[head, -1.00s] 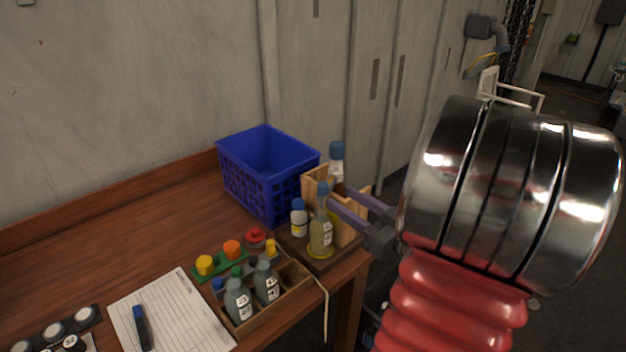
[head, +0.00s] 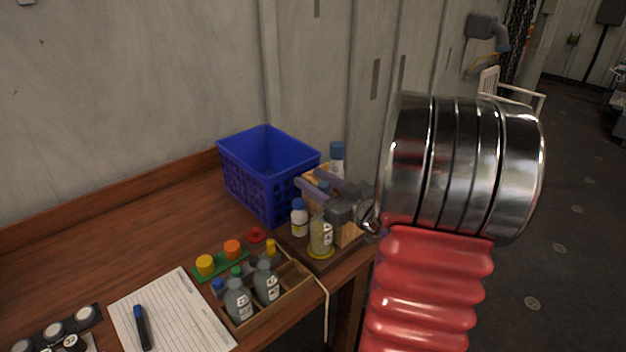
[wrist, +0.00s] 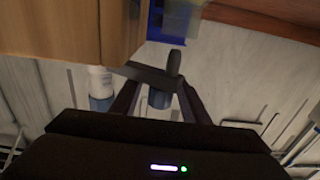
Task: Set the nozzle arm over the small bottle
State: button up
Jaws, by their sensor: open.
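A small white bottle with a blue cap (head: 299,219) stands upright at the table's right end, beside a taller clear bottle (head: 321,238) on a yellow ring. A wooden stand (head: 349,236) rises behind them, partly hidden by my gripper. My gripper (head: 307,177) is open, its fingers above the two bottles and in front of the stand. In the wrist view a dark bar with a black knob (wrist: 174,63), which looks like the nozzle arm, crosses near my fingertips (wrist: 158,90). A blue-grey cylinder (wrist: 159,98) shows between the fingers. I cannot tell which bottle lies under the nozzle.
A blue basket (head: 262,180) stands close to the left of my fingers. A white bottle with a blue cap (head: 337,158) is behind the stand. A wooden tray (head: 295,290) with bottles, coloured caps (head: 232,249) and a paper sheet (head: 175,315) lie in front.

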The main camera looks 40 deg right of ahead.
jog(key=shift+w, duration=0.35)
jog(key=shift+c, duration=0.2)
grip_shut()
dwell(0.4)
